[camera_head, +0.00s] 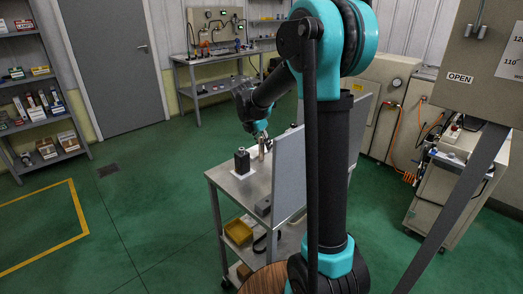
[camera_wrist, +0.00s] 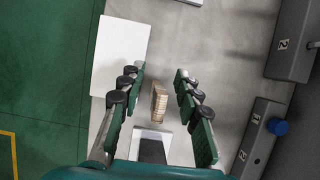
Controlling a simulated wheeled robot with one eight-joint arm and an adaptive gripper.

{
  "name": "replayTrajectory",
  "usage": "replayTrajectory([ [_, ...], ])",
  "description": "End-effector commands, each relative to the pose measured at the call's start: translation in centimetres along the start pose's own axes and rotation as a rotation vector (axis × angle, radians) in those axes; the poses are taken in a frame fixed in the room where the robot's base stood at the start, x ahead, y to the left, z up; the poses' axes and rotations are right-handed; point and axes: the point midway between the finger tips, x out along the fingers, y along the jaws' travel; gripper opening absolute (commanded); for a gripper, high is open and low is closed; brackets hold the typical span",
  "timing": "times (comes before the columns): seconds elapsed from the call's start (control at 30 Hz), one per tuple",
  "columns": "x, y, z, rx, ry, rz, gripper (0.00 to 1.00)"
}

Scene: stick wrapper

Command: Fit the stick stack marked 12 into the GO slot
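My gripper (camera_wrist: 157,80) is open in the wrist view, with one green-padded finger on each side of a tan stick stack (camera_wrist: 158,103). Clear gaps show between the stack and both fingers. The stack appears to stand on the metal table, below the fingers; how far below I cannot tell. In the head view my gripper (camera_head: 261,133) is over the table, just above a small tan upright shape (camera_head: 262,148), likely the stack. I cannot read a 12 on the stack, and no GO label is legible in either view.
A dark block (camera_wrist: 152,150) on a white plate stands near the stack; the head view also shows a dark block (camera_head: 242,160). A white sheet (camera_wrist: 120,55) lies left. A grey panel (camera_head: 289,172) rises beside the table (camera_head: 228,185).

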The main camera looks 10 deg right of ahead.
Motion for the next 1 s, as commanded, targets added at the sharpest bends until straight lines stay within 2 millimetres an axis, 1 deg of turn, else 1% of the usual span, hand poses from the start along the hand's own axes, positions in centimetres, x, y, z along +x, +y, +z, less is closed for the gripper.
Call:
replayTrajectory([
  [0.13, 0.0, 0.0, 0.0, 0.0, 0.0, 0.0, 0.33],
  [0.4, 0.0, 0.0, 0.0, 0.0, 0.0, 0.0, 0.0],
  [0.83, -0.2, 0.0, 0.1, 0.0, 0.0, 0.0, 0.0],
  [1.0, -1.2, 0.0, 0.5, 0.0, 0.0, 0.0, 0.0],
])
